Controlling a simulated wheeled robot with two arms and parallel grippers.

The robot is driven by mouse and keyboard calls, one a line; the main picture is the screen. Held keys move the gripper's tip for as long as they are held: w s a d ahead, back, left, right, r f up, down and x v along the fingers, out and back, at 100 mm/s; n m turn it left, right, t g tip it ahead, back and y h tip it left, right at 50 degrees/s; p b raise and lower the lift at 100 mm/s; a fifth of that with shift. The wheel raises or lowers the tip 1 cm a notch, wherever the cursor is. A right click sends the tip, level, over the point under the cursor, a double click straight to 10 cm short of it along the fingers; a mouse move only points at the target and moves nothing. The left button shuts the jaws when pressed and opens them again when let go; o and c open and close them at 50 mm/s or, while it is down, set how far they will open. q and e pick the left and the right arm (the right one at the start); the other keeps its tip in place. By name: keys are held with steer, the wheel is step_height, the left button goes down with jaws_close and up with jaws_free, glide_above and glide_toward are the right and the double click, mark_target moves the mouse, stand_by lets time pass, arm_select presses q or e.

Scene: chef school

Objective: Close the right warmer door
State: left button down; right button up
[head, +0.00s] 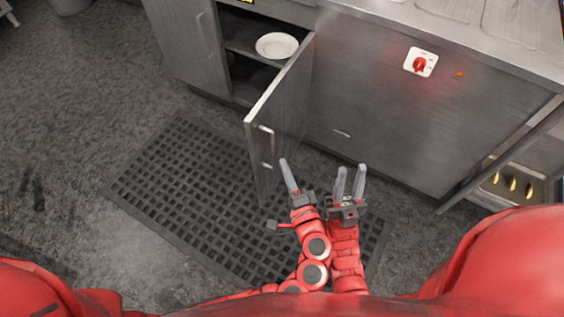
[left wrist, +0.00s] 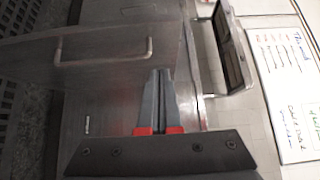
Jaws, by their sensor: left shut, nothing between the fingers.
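The right warmer door (head: 284,104) is a grey metal door standing open, swung out from the cabinet front, with a bar handle near its free edge. In the left wrist view the door (left wrist: 110,45) and its handle (left wrist: 102,62) fill the upper left. My left gripper (head: 285,162) is shut and empty, close to the door's free edge on the handle-face side. Its closed fingers (left wrist: 160,75) show just right of the handle; I cannot tell if they touch the door. My right gripper (head: 351,168) is open and empty, further right, in front of the cabinet panel.
The left cabinet door (head: 190,40) is closed. A white plate (head: 277,46) sits on the shelf inside the opening. A perforated black mat (head: 180,165) lies on the floor below.

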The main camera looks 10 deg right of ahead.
arm_select(q)
glide_toward(257, 125)
steer(key=w+d, duration=0.2)
steer(key=w, duration=0.1)
steer(key=shift+w+a+f+p, duration=0.2)
steer(key=shift+w+a+p, duration=0.5)
steer(key=shift+w+a, duration=0.8)
steer(key=shift+a, duration=0.05)
